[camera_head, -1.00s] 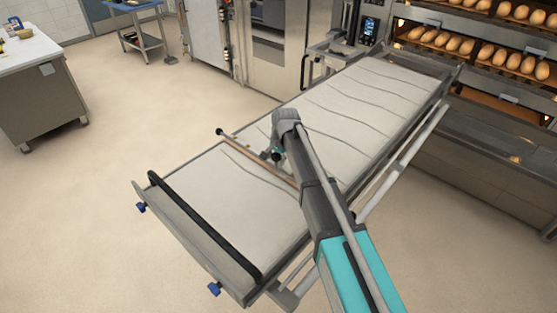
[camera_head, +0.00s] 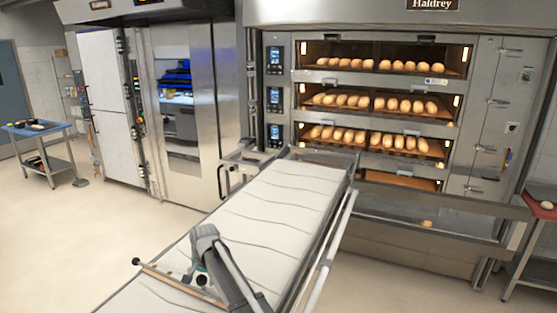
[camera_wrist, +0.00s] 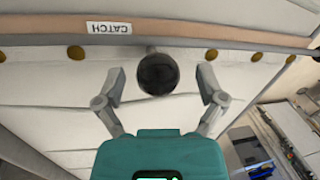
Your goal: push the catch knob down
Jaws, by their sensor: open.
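The catch knob (camera_wrist: 158,74) is a dark round ball in the middle of the wrist view. It sits beside the wooden bar, in front of a short pale stem. My gripper (camera_wrist: 161,82) is open, with one finger to each side of the knob and visible gaps between. I cannot tell whether anything touches it. In the head view my gripper (camera_head: 199,275) is low over the loader's bar (camera_head: 170,278), and the knob there is hidden or too small to tell.
The long white loader bed (camera_head: 270,212) runs toward the deck oven (camera_head: 385,85) holding several rows of loaves. Another dark ball (camera_head: 136,261) ends the bar at left. A blue-topped trolley (camera_head: 38,130) stands far left. Floor left of the loader is clear.

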